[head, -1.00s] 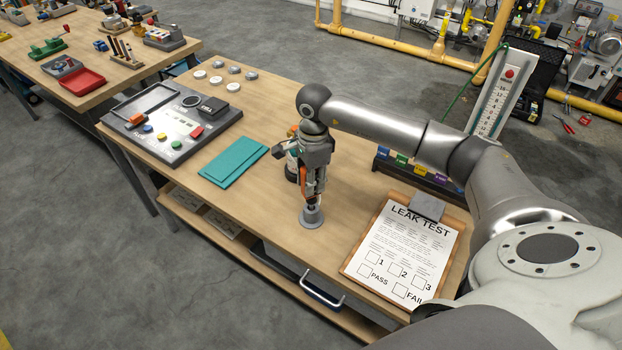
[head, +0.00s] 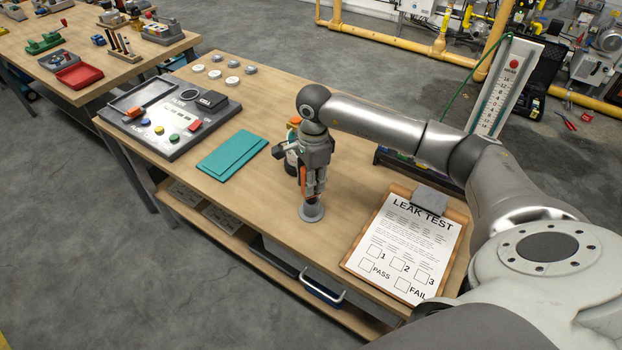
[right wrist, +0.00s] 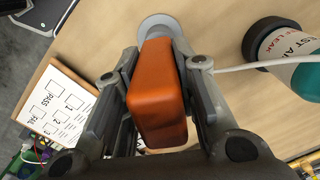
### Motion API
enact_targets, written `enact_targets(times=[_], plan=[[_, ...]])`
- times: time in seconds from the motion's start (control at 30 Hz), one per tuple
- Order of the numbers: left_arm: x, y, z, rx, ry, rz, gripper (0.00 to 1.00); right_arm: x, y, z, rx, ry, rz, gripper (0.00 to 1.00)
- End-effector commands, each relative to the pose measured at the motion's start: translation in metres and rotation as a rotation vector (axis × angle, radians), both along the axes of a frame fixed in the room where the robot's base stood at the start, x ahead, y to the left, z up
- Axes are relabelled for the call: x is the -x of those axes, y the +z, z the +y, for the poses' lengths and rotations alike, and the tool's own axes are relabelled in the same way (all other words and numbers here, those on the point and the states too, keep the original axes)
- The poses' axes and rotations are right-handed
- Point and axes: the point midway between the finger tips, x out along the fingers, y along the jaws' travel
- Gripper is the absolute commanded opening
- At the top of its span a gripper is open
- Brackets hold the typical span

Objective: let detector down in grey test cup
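The orange detector (right wrist: 158,95) is between the fingers of my right gripper (right wrist: 158,100), which is shut on it. In the head view the detector (head: 303,180) hangs upright under the gripper (head: 310,190), its lower end at the mouth of the grey test cup (head: 312,214). The cup stands on the wooden bench, and its round base also shows in the right wrist view (right wrist: 156,22) beyond the detector. The fingers and detector hide much of the cup, so I cannot tell how deep the tip sits. My left gripper is not in view.
A leak test clipboard (head: 350,265) lies to the right. A teal folded cloth or pad (head: 232,157) and a grey panel (head: 175,140) lie to the left. The bench's front edge is near the cup.

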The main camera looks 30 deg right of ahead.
Motion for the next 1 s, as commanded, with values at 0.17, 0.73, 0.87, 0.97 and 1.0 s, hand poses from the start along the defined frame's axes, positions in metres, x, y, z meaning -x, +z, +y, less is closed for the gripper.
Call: enact_targets(times=[0.17, 0.73, 0.87, 0.97, 1.0], plan=[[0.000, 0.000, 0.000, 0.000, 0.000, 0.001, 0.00, 0.000, 0.001, 0.000, 0.000, 0.000, -0.001, 0.49], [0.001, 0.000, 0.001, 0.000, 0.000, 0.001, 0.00, -0.001, 0.030, -0.001, 0.002, 0.000, -0.004, 0.52], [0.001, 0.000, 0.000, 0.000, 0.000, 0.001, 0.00, -0.001, 0.059, -0.002, 0.001, 0.001, -0.005, 0.52], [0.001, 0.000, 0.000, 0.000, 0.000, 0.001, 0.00, 0.000, 0.081, -0.003, 0.001, 0.000, -0.005, 0.52], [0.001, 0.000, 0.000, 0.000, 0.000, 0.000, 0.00, 0.000, 0.088, -0.003, 0.001, 0.000, -0.005, 0.52]])
